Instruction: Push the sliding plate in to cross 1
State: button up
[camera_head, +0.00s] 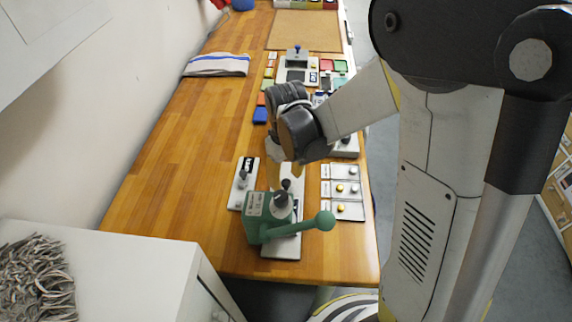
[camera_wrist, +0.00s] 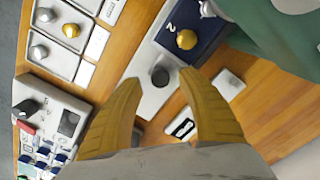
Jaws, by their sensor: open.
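The green press (camera_head: 268,207) stands near the front of the wooden table, its round-ended lever pointing right. A pale sliding plate (camera_head: 291,243) runs under it; the plate also shows in the wrist view (camera_wrist: 147,60). A dark round knob (camera_wrist: 160,77) stands on the plate. A dark blue block (camera_wrist: 208,27) marked 2, bearing a gold button (camera_wrist: 187,39), sits at the plate's press end. No cross marked 1 can be made out. My gripper (camera_wrist: 158,82) is open, its yellow fingertips on either side of the knob in the picture; contact cannot be told.
A small pale unit (camera_head: 239,193) stands left of the press. A tray of gold and silver buttons (camera_head: 345,190) lies on the right. Several coloured blocks and devices, a folded striped cloth (camera_head: 216,65) and a brown mat (camera_head: 305,31) lie farther back. The table's left side is clear.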

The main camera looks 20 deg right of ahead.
notch_tip(320, 180, up, 10)
jog(key=shift+r, duration=0.25)
dwell(0.4)
